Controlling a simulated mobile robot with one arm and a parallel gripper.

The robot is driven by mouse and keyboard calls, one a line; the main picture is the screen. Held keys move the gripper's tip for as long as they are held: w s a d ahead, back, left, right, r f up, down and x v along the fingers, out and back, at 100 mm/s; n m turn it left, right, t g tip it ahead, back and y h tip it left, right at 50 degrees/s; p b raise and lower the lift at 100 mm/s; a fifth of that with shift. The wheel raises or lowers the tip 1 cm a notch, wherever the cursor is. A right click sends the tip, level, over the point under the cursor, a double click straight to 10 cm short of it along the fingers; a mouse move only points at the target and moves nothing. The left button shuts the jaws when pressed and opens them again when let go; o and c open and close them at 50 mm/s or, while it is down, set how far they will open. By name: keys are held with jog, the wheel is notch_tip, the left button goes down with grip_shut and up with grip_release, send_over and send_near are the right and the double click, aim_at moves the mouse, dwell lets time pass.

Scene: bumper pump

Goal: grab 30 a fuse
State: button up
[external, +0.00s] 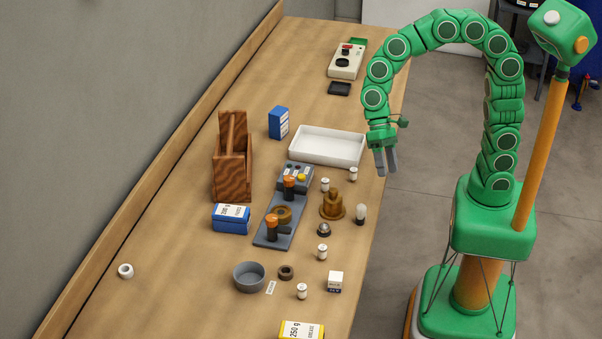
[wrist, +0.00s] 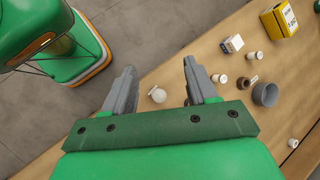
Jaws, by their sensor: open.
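Several small white cylinders with metal caps, which look like fuses, stand on the bench. In the external view one is near the tray corner (external: 353,174), one left of it (external: 325,185), one farther forward (external: 322,251) and one near the front (external: 302,291). Two also show in the wrist view, one by the right finger (wrist: 219,78) and one farther off (wrist: 255,55). Their ratings are too small to read, so I cannot tell which is the 30 A one. My gripper (external: 386,164) is open and empty above the bench's right edge, its fingers pointing down; the wrist view shows both fingers apart (wrist: 160,78).
A white tray (external: 327,147), a bulb (external: 360,214), a brown stepped part (external: 333,206) and a grey fuse-block panel (external: 270,236) stand close by. A grey bowl (external: 249,277), small white box (external: 335,282) and wooden caddy (external: 232,163) surround them. The bench's left side is mostly clear.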

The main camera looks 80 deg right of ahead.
jog(key=w+a+f+m+g+y, duration=0.1)
jog(key=w+a+f+m+y, duration=0.1)
jog(key=w+a, duration=0.45)
jog(key=w+a+f+m+y, duration=0.2)
jog(key=w+a+f, duration=0.15)
jog(key=a, duration=0.55)
jog(key=m+y, duration=0.3)
jog(key=m, duration=0.3)
send_near(302, 286)
jog(key=shift+s+a+f, duration=0.1)
jog(key=shift+s+a, duration=0.05)
jog(key=shift+a, duration=1.05)
jog(key=shift+x, duration=1.45)
jog(key=s+a+f, duration=0.2)
jog(key=a, duration=0.1)
jog(key=shift+a+f, duration=0.15)
jog(key=shift+f, duration=0.25)
jog(key=shift+a, duration=0.25)
jog(key=shift+c, duration=0.4)
jog(key=c, duration=1)
